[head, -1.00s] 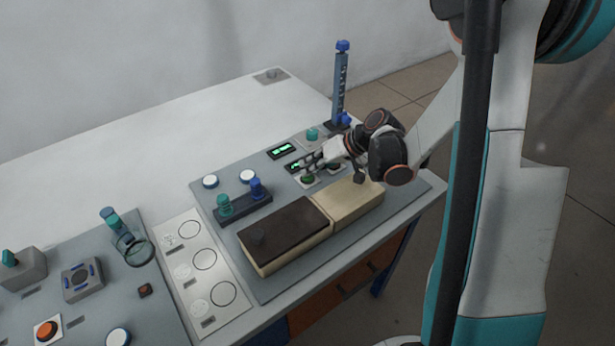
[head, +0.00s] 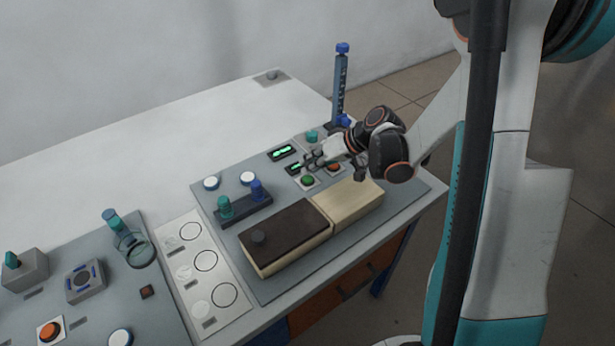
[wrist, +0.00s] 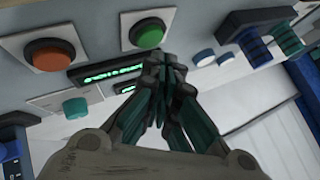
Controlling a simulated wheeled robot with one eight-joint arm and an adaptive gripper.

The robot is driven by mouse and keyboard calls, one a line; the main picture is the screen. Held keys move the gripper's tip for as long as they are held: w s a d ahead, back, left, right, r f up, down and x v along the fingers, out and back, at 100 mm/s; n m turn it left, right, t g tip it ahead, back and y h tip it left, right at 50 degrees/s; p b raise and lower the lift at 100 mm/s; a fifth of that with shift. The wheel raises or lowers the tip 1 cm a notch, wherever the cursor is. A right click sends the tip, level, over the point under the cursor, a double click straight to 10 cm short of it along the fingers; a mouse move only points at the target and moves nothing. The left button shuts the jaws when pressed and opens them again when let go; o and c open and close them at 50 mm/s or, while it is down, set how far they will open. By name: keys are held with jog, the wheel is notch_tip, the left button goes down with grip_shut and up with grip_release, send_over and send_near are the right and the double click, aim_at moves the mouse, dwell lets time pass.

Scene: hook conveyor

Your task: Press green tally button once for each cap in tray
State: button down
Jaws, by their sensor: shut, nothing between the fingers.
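The green button (head: 308,180) sits on a pale square plate on the grey panel in the head view. It also shows in the wrist view (wrist: 147,33), bare and untouched. My gripper (head: 312,158) is shut and empty, just behind and above the green button. Its closed fingertips (wrist: 168,64) show beside the button in the wrist view. I cannot tell what is under the cover.
A red-orange button (head: 334,168) is right of the green one. Two lit green displays (head: 283,153) stand behind; their digits are unreadable. A dark rack (head: 243,205) holds green and blue pegs. A blue post (head: 341,85) rises behind my gripper. White tabletop (head: 150,150) is clear.

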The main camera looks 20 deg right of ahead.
aim_at(309, 176)
jog(key=shift+r+p, duration=1.7)
jog(key=shift+r, duration=0.85)
